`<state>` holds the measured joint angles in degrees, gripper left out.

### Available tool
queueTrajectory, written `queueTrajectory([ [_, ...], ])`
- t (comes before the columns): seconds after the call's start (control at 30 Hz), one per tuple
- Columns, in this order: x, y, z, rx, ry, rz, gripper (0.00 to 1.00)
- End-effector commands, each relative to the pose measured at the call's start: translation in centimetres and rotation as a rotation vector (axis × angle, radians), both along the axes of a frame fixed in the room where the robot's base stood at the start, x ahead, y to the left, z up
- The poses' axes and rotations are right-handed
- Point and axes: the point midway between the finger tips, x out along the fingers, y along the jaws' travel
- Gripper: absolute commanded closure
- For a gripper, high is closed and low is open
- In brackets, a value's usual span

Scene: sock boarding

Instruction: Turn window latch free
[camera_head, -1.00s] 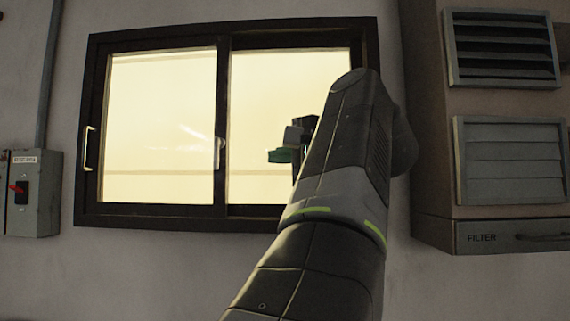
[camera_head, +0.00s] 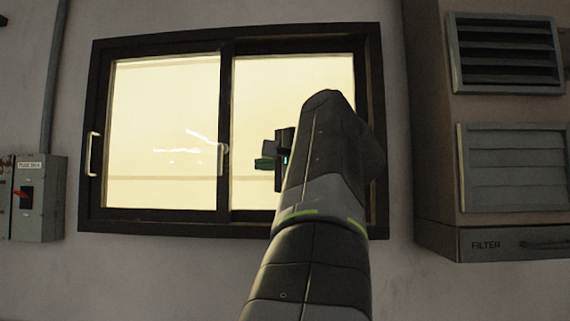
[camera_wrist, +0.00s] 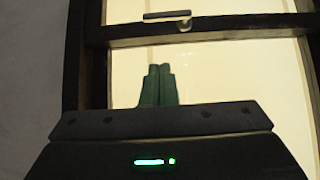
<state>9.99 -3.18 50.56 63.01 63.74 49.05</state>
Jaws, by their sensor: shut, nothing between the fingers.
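The window latch (camera_head: 221,159) is a small pale lever on the dark centre stile of the window (camera_head: 228,75). In the head view it stands upright, its round pivot near its upper end. In the wrist view the latch (camera_wrist: 168,16) lies at the top, along the dark stile. My gripper (camera_head: 264,162) is in front of the right pane, right of the latch and apart from it. Its green fingers (camera_wrist: 159,84) are together and empty, pointing toward the stile. In the head view my arm hides the lower right of the window.
A pale pull handle (camera_head: 93,154) is on the window's left frame. A grey switch box (camera_head: 38,215) with a red lever is on the wall at left. A cabinet with louvres (camera_head: 510,165) and a FILTER drawer (camera_head: 500,243) stands at right. The left pane is unobstructed.

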Motion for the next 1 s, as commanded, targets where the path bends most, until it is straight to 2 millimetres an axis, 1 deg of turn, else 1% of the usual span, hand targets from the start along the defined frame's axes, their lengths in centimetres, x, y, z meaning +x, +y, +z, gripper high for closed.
queueTrajectory([
  [0.03,0.5,0.6,0.1,0.001,0.002,0.005,1.00],
  [0.33,3.5,3.6,0.1,-0.001,0.001,0.005,1.00],
  [0.5,3.4,5.3,0.1,-0.001,-0.001,0.004,1.00],
  [0.7,3.4,6.7,0.0,-0.001,0.001,0.002,1.00],
  [1.0,3.5,7.2,0.0,-0.001,-0.001,0.000,1.00],
])
